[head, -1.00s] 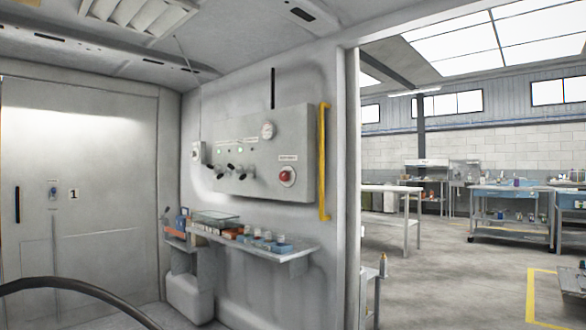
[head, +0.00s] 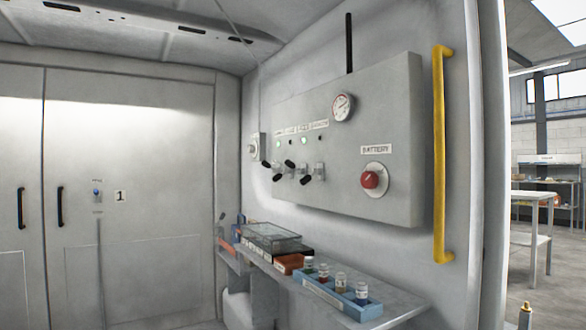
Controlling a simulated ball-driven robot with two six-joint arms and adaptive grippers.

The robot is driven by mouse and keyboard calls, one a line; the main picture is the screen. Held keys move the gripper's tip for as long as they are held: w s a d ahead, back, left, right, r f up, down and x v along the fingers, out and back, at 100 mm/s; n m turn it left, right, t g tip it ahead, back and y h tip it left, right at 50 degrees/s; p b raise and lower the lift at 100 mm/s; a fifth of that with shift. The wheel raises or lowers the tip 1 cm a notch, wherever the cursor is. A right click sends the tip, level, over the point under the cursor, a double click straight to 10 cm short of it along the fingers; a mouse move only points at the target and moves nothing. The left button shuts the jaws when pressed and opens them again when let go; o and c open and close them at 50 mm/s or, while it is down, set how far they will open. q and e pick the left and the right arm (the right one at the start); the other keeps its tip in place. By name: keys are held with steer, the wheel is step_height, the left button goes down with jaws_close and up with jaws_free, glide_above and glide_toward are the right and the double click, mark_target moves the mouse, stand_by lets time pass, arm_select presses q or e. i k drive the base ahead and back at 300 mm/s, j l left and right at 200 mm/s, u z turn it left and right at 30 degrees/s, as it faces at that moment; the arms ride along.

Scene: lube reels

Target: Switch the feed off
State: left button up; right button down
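A grey control panel (head: 335,150) is mounted on the wall right of centre in the head view. It carries several black-handled levers (head: 290,170) at its lower left, with small labels and indicator lamps (head: 304,142) above them; some lamps look lit green. The labels over the levers are too small to read surely. A red knob (head: 370,180) sits under a label reading BATTERY. A small grey switch box (head: 256,147) is on the wall left of the panel. Neither of my grippers is in view.
Below the panel a shelf (head: 405,306) holds a blue tray (head: 365,312) of small bottles, an orange box (head: 289,264) and a clear-lidded case (head: 270,238). A yellow grab rail (head: 440,155) stands at the right by the doorway. Closed cabinet doors (head: 150,180) fill the left.

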mark_target(291, 164)
steer(key=i+z, duration=0.35)
steer(key=i+j+z, duration=0.15)
steer(key=z, duration=0.2)
steer(key=i+j+z, duration=0.45)
steer(key=i+j, duration=0.4)
steer(key=i+j+z, duration=0.1)
steer(key=i+j, duration=0.4)
steer(key=j, duration=0.25)
